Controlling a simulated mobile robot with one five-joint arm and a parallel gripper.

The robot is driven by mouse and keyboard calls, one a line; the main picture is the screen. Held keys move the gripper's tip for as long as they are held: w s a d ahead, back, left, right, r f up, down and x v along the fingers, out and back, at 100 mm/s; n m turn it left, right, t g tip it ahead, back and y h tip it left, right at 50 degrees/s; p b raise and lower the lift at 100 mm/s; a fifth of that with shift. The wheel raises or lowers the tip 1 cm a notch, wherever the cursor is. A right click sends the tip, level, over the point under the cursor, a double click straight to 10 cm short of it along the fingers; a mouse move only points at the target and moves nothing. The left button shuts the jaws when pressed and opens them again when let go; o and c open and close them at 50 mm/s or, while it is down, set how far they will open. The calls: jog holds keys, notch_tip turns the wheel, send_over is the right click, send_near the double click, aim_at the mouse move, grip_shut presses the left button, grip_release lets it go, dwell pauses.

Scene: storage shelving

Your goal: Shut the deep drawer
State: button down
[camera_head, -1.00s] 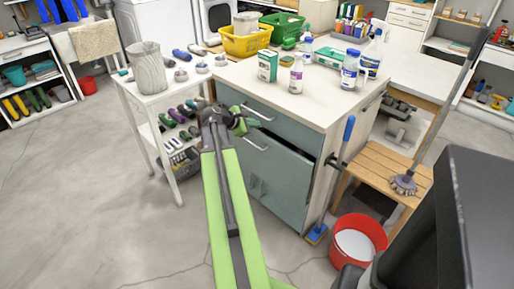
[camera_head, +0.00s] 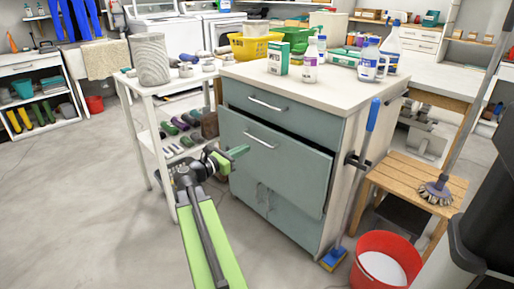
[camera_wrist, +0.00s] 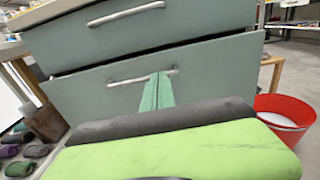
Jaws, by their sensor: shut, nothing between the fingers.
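The deep drawer (camera_head: 275,168) is the tall grey-green front under the shallow top drawer of a cabinet. It stands out a little from the cabinet, with a dark gap along its top and right side. Its metal bar handle (camera_head: 260,136) is near its top edge. My gripper (camera_head: 238,153) is shut and empty, in front of the left part of this drawer. In the wrist view, the deep drawer (camera_wrist: 205,73) fills the middle, and my green fingers (camera_wrist: 158,90) point at it, overlapping the right part of its handle. I cannot tell whether they touch.
The top drawer (camera_head: 285,108) looks closed. A white side table (camera_head: 150,90) with shoes below stands left of the cabinet. A blue-handled broom (camera_head: 369,130), red bucket (camera_head: 383,262) and wooden bench (camera_head: 415,178) stand to the right. Floor at left is clear.

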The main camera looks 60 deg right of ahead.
aim_at(273, 135)
jog(key=x, duration=1.3)
jog(key=shift+w+d, duration=0.1)
